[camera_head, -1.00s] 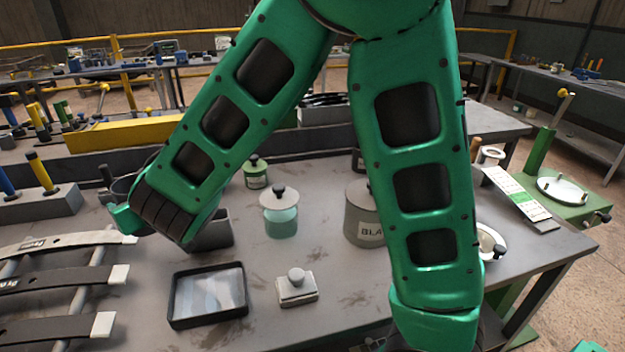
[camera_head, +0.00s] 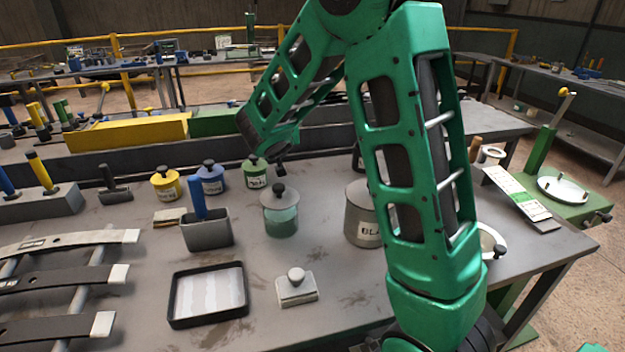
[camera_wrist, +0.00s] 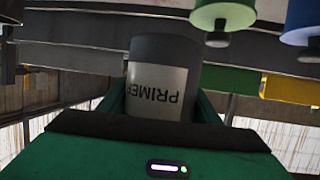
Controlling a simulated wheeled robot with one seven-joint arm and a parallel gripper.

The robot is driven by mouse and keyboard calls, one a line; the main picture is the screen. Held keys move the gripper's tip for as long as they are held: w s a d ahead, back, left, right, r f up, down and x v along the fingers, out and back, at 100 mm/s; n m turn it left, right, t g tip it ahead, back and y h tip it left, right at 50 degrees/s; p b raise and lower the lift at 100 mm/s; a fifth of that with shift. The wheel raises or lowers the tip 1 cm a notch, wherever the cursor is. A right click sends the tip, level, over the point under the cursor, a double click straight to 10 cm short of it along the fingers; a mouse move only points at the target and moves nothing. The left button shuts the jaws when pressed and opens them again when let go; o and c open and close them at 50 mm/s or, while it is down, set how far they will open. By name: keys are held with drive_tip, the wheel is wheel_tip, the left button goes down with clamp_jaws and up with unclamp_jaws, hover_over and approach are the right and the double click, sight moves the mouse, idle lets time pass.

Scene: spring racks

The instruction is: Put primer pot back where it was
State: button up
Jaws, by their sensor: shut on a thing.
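The primer pot (camera_wrist: 160,92) is a dark grey cylinder with a white PRIMER label, shown upside down in the wrist view. My gripper (camera_wrist: 163,108) is shut on it, with green fingers at both sides. In the head view my forearm ends beside the green pot (camera_head: 256,173), and the primer pot is hidden there. The green pot (camera_wrist: 222,14) and blue pot (camera_wrist: 300,20) hang at the wrist view's upper right. I cannot tell how high the primer pot is above the table.
A yellow pot (camera_head: 166,184) and the blue pot (camera_head: 210,179) stand left of the green one. A glass jar (camera_head: 281,212), a large grey can (camera_head: 360,215) and a grey bin (camera_head: 207,232) stand nearer. A shallow tray (camera_head: 207,318) lies in front. Bare table shows between jar and can.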

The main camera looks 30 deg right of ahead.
drive_tip(key=s+d+f+m+g+h, duration=0.2)
drive_tip(key=d+m+h, duration=0.1)
drive_tip(key=d, duration=1)
drive_tip(key=shift+w+d+f, duration=0.1)
drive_tip(key=shift+d+f, duration=0.05)
drive_tip(key=shift+f, duration=2.25)
drive_tip(key=shift+w+d+f, duration=0.1)
drive_tip(key=shift+d+f, duration=0.05)
drive_tip(key=shift+f, duration=2.25)
drive_tip(key=o, duration=1.5)
drive_tip(key=shift+s+r, duration=0.1)
